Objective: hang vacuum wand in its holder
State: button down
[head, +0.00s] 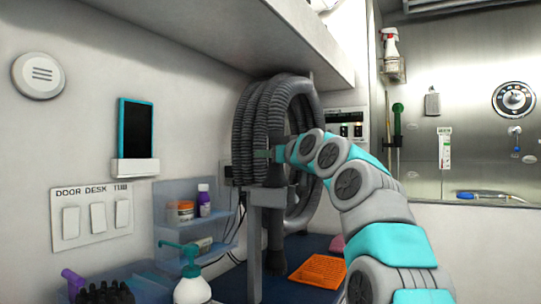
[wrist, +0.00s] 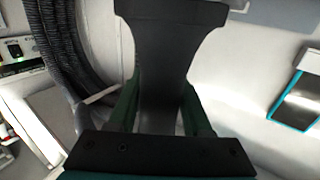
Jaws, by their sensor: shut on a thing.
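My gripper (wrist: 160,112) is shut on the black vacuum wand (wrist: 168,55), whose flared dark end fills the middle of the wrist view between the green fingers. In the head view my gripper (head: 276,153) is at the front of the coiled grey hose (head: 252,115), and my arm reaches in from the lower right. The hose also shows in the wrist view (wrist: 70,45). A grey bracket (head: 268,197) on a post stands just below the gripper; I cannot tell whether it is the holder. Contact between wand and bracket is hidden.
A blue wall shelf (head: 168,238) with small bottles is left of the bracket. A pump bottle (head: 191,283) and dark brush (head: 104,293) stand in front. An orange sheet (head: 318,269) lies on the counter. An overhead cabinet (head: 240,38) hangs above the hose.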

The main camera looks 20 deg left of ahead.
grip_release()
dwell(0.5)
jog(key=shift+s+d, duration=0.1)
jog(key=shift+d, duration=0.05)
jog(key=shift+b+v, duration=1.1)
jog(key=b+v, duration=0.4)
jog(key=v, duration=0.3)
jog(key=shift+s+d+b, duration=0.15)
jog(key=shift+s+b, duration=0.05)
jog(key=shift+b, duration=0.2)
dwell(0.4)
jog(key=shift+d, duration=0.1)
dwell(0.3)
